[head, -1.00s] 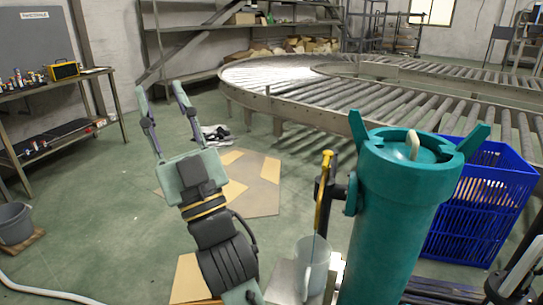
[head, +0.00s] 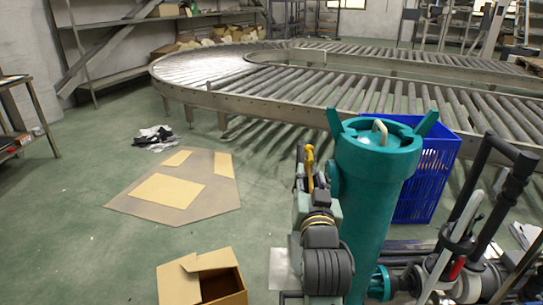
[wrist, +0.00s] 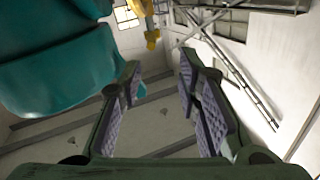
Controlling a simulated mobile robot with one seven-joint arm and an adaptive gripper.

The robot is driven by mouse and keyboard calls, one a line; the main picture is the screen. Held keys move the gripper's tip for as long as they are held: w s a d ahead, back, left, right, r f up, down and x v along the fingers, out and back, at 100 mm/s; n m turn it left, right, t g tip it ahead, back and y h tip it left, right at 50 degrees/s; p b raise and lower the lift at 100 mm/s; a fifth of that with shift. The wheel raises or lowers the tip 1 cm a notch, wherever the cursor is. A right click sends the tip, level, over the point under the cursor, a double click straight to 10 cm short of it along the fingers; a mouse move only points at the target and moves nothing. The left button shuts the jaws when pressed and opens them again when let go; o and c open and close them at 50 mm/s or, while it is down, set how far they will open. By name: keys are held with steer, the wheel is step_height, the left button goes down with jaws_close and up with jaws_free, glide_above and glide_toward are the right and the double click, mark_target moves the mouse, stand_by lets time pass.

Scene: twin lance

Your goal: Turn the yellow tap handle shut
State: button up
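The yellow tap handle (head: 309,162) stands upright at the left side of the tall teal cylinder (head: 372,215) in the head view. In the wrist view the yellow handle (wrist: 151,28) is at the top, beyond my fingertips and slightly left of the gap's middle. My gripper (wrist: 160,68) is open and empty, with clear space between its fingers. The teal cylinder (wrist: 55,70) fills the upper left of the wrist view, close to the left finger. In the head view my arm hides the tap's lower part.
A blue crate (head: 422,185) stands behind the cylinder. Pipes and a valve (head: 460,260) lie at right. An open cardboard box (head: 205,283) is on the floor at left. A roller conveyor (head: 350,80) runs behind.

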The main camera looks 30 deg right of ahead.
mark_target(311, 163)
steer(key=p+x, duration=0.1)
steer(key=x, duration=0.2)
steer(key=p+x, duration=0.1)
steer(key=x, duration=0.3)
steer(key=d+p+x, duration=0.1)
steer(key=x, duration=0.2)
steer(key=shift+d+f, duration=0.1)
steer(key=shift+f, duration=0.25)
steer(key=shift+s, duration=0.1)
jaws_close()
